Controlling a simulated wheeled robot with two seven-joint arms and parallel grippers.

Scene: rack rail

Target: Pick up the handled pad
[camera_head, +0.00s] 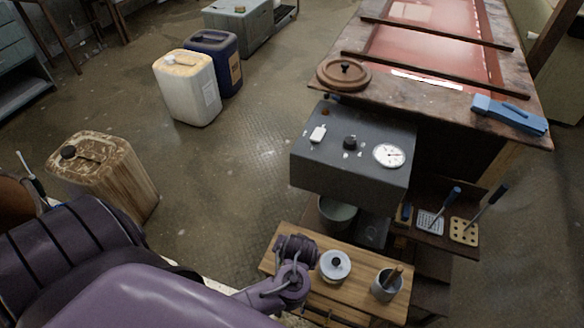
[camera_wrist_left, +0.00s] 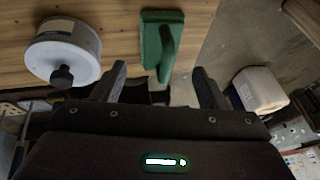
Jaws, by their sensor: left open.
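A green pad with an upright handle (camera_wrist_left: 160,45) sits at the edge of a wooden surface in the left wrist view. In that view my left gripper (camera_wrist_left: 160,84) is open, with its two fingers apart and the pad's handle lying between and beyond them; I see no contact. In the head view my left gripper (camera_head: 295,255) is over the left part of the wooden shelf (camera_head: 350,298), and the green pad is hidden there. A blue pad-like block with a handle (camera_head: 510,114) lies on the bench corner. My right gripper is not in view.
A white lidded pot with a black knob (camera_head: 335,264) stands right of the left gripper; it also shows in the left wrist view (camera_wrist_left: 62,52). A grey cup (camera_head: 386,286) stands farther right. A grey gauge box (camera_head: 350,170) is behind the shelf. Jerrycans (camera_head: 188,88) stand on the floor.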

